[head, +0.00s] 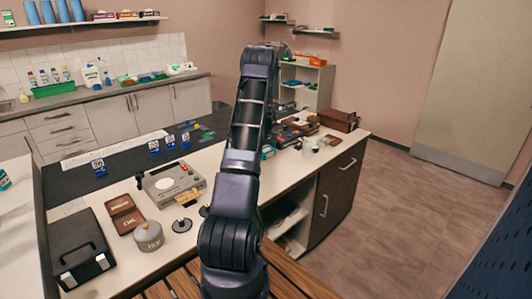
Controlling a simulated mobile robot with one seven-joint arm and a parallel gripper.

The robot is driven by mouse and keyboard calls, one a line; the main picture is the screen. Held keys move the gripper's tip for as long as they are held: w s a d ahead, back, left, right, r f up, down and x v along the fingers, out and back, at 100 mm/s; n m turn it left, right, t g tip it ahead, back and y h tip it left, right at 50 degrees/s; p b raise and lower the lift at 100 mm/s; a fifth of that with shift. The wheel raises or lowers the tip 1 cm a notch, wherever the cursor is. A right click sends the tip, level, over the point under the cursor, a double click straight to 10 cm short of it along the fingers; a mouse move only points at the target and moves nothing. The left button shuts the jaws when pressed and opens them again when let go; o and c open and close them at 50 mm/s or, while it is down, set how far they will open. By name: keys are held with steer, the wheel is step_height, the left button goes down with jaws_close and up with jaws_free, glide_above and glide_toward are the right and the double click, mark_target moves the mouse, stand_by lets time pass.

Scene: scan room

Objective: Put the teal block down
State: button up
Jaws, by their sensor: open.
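A small teal block-like thing (267,152) shows just right of my arm, on the far part of the counter. It is partly hidden by the arm, and I cannot tell whether it rests on the counter or touches anything. Another teal thing with a white label (4,180) is cut off at the left edge. My arm rises through the middle of the head view and bends away at the top. My gripper is hidden behind it, so its fingers do not show.
The island counter (205,162) holds a grey device (170,184), a round grey tin (149,236), brown cases (122,211) and a black case (80,248). Several blue labelled blocks (154,147) stand on a dark strip. Brown boxes (338,120) sit at the far end. Floor (385,215) at right is clear.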

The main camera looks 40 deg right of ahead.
mark_target(266, 150)
step_height(266, 150, up, 12)
steer(key=w+a+r, duration=0.3)
steer(key=a+r, duration=1.1)
steer(key=a, duration=0.3)
steer(key=s+a+r+t, duration=0.1)
steer(key=s+a+r, duration=0.1)
steer(key=a+r, duration=0.35)
steer(key=s+a+r+h, duration=0.1)
steer(key=a+r, duration=0.1)
steer(key=a, duration=0.6)
steer(key=s+a+r+t, duration=0.1)
steer(key=s+a+r, duration=0.15)
steer(key=a, duration=0.35)
steer(key=s+a+r+t, duration=0.1)
steer(key=s+a+r, duration=0.1)
steer(key=s+a, duration=0.45)
steer(key=s+a+r, duration=0.2)
steer(key=s+a, duration=0.2)
steer(key=a, duration=0.5)
steer(key=s+a+f, duration=0.1)
steer(key=s+a, duration=0.3)
steer(key=s, duration=0.3)
steer(key=s+a+f+t+y, duration=0.1)
steer(key=s+a+f, duration=0.1)
steer(key=s+a, duration=0.3)
steer(key=shift+s+t, duration=0.3)
steer(key=shift+s, duration=0.8)
steer(key=shift+r, duration=0.1)
